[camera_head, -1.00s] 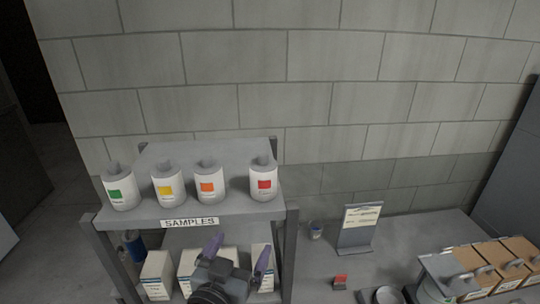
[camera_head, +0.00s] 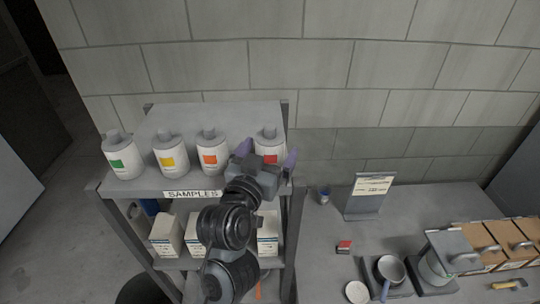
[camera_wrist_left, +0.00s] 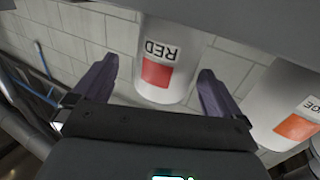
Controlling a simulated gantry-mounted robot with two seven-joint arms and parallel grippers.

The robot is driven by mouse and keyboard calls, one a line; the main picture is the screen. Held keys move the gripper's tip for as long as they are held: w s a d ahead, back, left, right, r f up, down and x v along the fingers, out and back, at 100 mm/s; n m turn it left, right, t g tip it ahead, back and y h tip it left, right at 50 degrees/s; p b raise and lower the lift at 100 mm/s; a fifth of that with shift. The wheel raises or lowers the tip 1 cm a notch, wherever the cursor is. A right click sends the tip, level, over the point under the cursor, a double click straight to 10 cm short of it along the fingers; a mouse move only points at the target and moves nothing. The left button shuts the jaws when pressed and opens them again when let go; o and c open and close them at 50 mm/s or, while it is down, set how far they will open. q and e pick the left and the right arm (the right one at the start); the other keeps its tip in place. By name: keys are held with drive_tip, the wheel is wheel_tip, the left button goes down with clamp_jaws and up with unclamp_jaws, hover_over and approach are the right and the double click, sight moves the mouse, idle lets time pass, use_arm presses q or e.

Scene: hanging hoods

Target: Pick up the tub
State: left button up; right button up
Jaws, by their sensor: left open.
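Several white tubs with coloured labels stand in a row on the top shelf (camera_head: 228,116) marked SAMPLES: green (camera_head: 121,154), yellow (camera_head: 170,152), orange (camera_head: 212,152) and red (camera_head: 270,144). My left gripper (camera_head: 267,156) is open in front of the red tub, partly hiding it. In the left wrist view, which is upside down, the red tub (camera_wrist_left: 165,55) shows between the two purple fingers of the left gripper (camera_wrist_left: 155,82), with gaps on both sides. The orange tub (camera_wrist_left: 292,105) shows to the right there. I do not see my right gripper.
White boxes (camera_head: 166,235) stand on the lower shelf, behind my arm. The bench at right holds a sign stand (camera_head: 369,196), a small red block (camera_head: 344,247), a pan (camera_head: 390,270) and brown boxes (camera_head: 511,240). A block wall (camera_head: 350,60) stands behind.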

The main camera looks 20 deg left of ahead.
sight(273, 138)
use_arm(q)
drive_tip(key=w, duration=0.2)
drive_tip(key=w+p, duration=0.1)
drive_tip(key=shift+w+a+r, duration=0.2)
drive_tip(key=shift+a+r, duration=0.1)
drive_tip(key=shift+r, duration=0.05)
drive_tip(key=shift+w+f, duration=0.1)
drive_tip(key=shift+w, duration=0.45)
drive_tip(key=shift+c, duration=0.3)
drive_tip(key=c, duration=0.8)
